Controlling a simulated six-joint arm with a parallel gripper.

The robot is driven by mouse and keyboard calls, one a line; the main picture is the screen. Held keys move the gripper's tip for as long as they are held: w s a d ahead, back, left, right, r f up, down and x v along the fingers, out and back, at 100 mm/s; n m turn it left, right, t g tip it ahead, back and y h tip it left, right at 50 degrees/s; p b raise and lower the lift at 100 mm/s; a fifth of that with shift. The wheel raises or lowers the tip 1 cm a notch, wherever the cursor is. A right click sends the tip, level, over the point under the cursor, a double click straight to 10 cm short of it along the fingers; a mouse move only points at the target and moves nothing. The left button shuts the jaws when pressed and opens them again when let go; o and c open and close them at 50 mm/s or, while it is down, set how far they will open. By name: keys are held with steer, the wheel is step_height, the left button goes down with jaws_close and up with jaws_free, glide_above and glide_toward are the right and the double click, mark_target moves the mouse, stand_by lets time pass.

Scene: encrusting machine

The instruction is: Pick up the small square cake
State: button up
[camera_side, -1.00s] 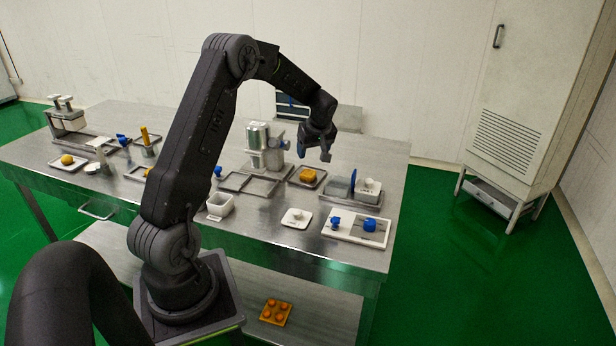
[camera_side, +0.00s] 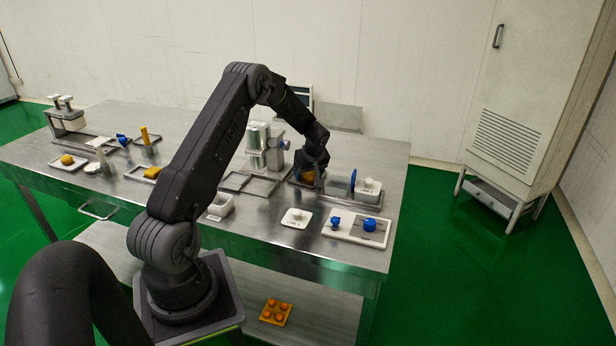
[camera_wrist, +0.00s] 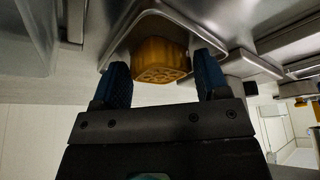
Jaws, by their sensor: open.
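The small square cake (camera_wrist: 160,58) is golden-brown with a patterned top. In the wrist view it sits between the two blue finger pads of my open gripper (camera_wrist: 160,82), with a gap visible on its right side. In the side view the cake (camera_side: 308,176) is partly hidden under my gripper (camera_side: 312,172). It rests on a small square tray (camera_side: 294,181), whose metal rim also shows in the wrist view (camera_wrist: 192,22).
A metal machine (camera_side: 265,146) stands just left of the gripper. A tray with a grey block and a white-and-blue part (camera_side: 367,186) is close on the right. A white board with blue knobs (camera_side: 355,228) lies at the front right. Empty metal frames (camera_side: 248,184) lie to the left.

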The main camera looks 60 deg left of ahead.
steer(key=c, duration=0.6)
steer(key=shift+o, duration=0.2)
